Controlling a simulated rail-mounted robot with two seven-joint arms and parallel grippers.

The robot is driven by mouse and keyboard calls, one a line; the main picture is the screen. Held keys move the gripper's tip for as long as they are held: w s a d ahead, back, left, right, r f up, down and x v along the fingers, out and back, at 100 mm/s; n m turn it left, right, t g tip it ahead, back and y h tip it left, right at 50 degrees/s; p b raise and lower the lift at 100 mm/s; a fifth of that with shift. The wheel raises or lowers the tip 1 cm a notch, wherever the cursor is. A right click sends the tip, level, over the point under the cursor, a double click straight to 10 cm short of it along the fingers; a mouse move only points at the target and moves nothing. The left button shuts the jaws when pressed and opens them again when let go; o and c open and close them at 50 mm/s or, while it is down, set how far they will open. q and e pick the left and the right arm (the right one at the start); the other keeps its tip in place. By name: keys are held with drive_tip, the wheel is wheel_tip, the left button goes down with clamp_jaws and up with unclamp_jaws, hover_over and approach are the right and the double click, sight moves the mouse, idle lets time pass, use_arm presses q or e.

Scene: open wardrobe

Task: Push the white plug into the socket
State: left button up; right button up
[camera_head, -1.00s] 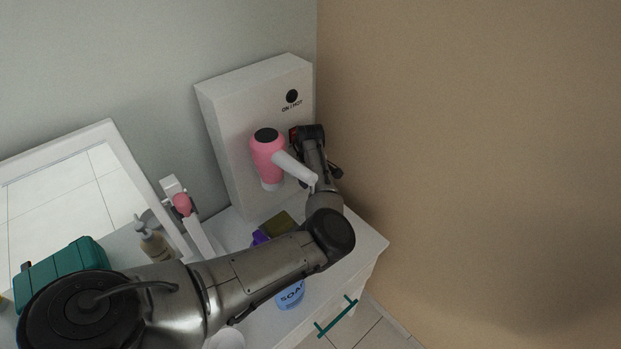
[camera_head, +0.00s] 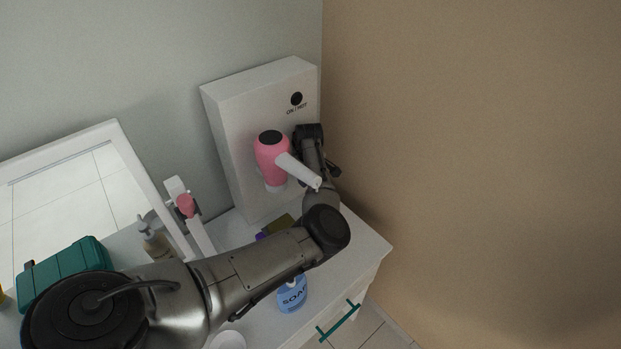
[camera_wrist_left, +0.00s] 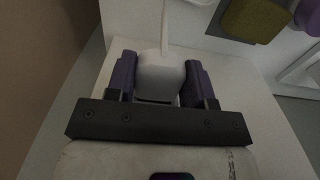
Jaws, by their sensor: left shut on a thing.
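The white plug (camera_wrist_left: 160,82) shows in the left wrist view, with its pale cord running up from it. My left gripper (camera_wrist_left: 158,75) has its purple fingers shut on the plug, one on each side. In the head view my left arm reaches across the white cabinet to the right side of the tall white box (camera_head: 235,150), and my arm covers the fingertips and plug there. I cannot make out the socket in either view, so whether the plug touches it cannot be told. My right gripper is not in view.
A pink hair dryer (camera_head: 270,160) is at the box front, close to my arm. A blue soap bottle (camera_head: 292,295), an olive block (camera_wrist_left: 253,18), a mirror (camera_head: 65,200), a pump bottle (camera_head: 155,243) and a green case (camera_head: 65,272) are also there. The brown wall (camera_head: 460,150) is on the right.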

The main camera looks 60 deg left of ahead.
use_arm(q)
drive_tip(key=shift+a, duration=0.15)
drive_tip(key=o, duration=1.1)
